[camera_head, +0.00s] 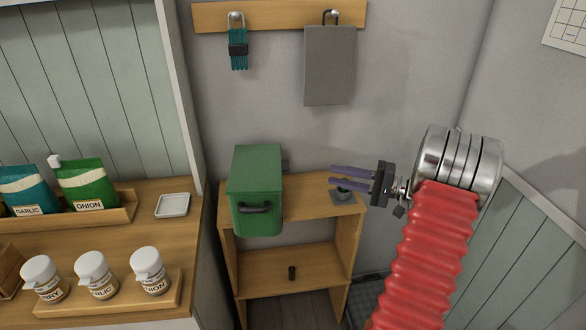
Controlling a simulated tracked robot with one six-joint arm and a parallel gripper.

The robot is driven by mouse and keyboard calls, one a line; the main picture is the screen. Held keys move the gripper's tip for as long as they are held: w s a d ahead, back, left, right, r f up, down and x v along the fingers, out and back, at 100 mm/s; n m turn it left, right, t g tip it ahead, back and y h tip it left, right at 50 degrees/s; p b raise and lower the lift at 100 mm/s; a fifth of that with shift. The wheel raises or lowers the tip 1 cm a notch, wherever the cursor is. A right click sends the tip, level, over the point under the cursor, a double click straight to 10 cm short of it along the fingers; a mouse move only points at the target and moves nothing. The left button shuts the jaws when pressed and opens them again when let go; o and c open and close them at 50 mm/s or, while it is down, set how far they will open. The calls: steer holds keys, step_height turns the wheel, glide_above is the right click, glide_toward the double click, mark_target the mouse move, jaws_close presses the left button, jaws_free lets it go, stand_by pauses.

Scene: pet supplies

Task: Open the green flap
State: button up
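The green box (257,165) stands on the small wooden shelf unit in the middle of the view. Its front face, the green flap (250,225), carries a dark curved handle (255,208) and appears closed against the box. My gripper (331,175) is to the right of the box, apart from it, with its two purple fingers pointing left. The fingers are spread with a gap between them, and nothing shows in the gap. A dark bracket (285,165) shows at the box's right side.
At left, a counter (165,240) holds jars, bags and a small white dish (172,205). A grey board (329,65) hangs above.

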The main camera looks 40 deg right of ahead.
steer(key=shift+a, duration=0.1)
steer(key=x, duration=1.3)
steer(key=shift+w+a, duration=0.2)
steer(key=shift+w, duration=0.15)
steer(key=shift+c, duration=0.6)
jaws_close()
steer(key=shift+f, duration=0.1)
stand_by(0.5)
stand_by(0.3)
